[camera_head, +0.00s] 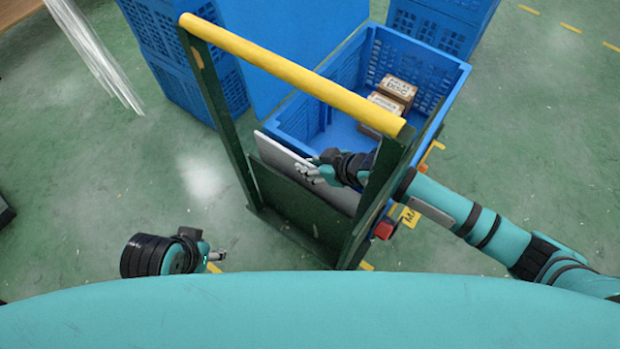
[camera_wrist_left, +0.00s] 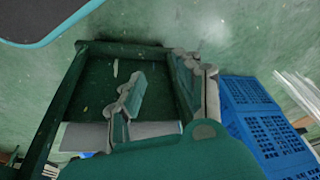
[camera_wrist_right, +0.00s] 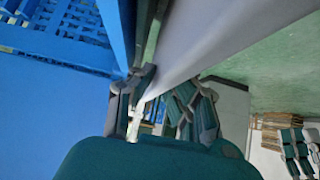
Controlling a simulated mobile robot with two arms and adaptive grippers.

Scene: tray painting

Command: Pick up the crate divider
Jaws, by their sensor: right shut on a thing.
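The crate divider, a thin pale grey panel (camera_head: 277,158), stands upright between the green handle frame and the near side of the blue crate. My right gripper (camera_head: 316,172) is shut on its upper edge; in the right wrist view the pale panel (camera_wrist_right: 205,38) runs between the fingers. Its lower part is hidden behind the cart's frame. My left gripper (camera_head: 218,256) is empty and apart from the panel, low to the left of the cart. Its fingers stand apart in the left wrist view (camera_wrist_left: 160,95).
The open blue crate (camera_head: 440,68) on the cart holds cardboard boxes (camera_head: 397,88). The cart's yellow handle bar (camera_head: 290,72) rises over the panel on green posts (camera_head: 222,125). More blue crates (camera_head: 185,90) stand behind.

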